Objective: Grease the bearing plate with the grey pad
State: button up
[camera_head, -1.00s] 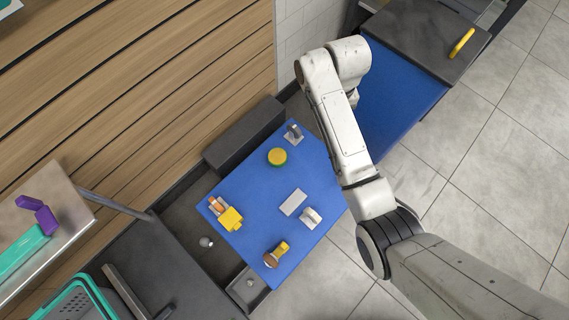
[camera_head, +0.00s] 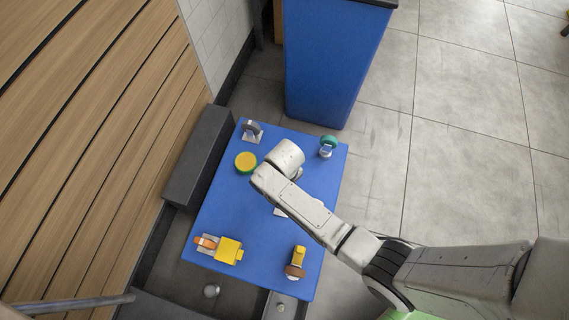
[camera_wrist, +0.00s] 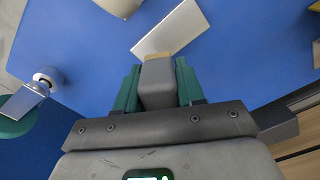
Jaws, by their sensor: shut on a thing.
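In the wrist view my gripper (camera_wrist: 157,70) has its green fingers shut on the grey pad (camera_wrist: 158,88), a grey block with a tan far end. A flat white rectangular plate, apparently the bearing plate (camera_wrist: 174,27), lies on the blue table just ahead of the pad. The tan end overlaps the plate's near edge in the picture; I cannot tell whether they touch. In the head view only a corner of the plate (camera_head: 280,212) shows beside my arm. My fingers and the pad are hidden there under my wrist.
On the blue table (camera_head: 220,211) stand a yellow-topped green tin (camera_head: 246,163), a grey piece on a white base (camera_head: 252,131), a green-and-white piece (camera_head: 327,146), a yellow block (camera_head: 229,251) and a yellow-brown tool (camera_head: 296,262). A blue cabinet (camera_head: 335,60) stands beyond.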

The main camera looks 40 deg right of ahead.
jog(key=shift+f+b, duration=1.35)
jog(key=shift+p, duration=0.35)
jog(key=shift+f, duration=0.1)
jog(key=shift+f+b, duration=0.4)
jog(key=shift+f, duration=0.2)
jog(key=shift+f, duration=0.3)
dwell(0.5)
jog(key=shift+s+d+p, duration=0.15)
jog(key=shift+p, duration=0.25)
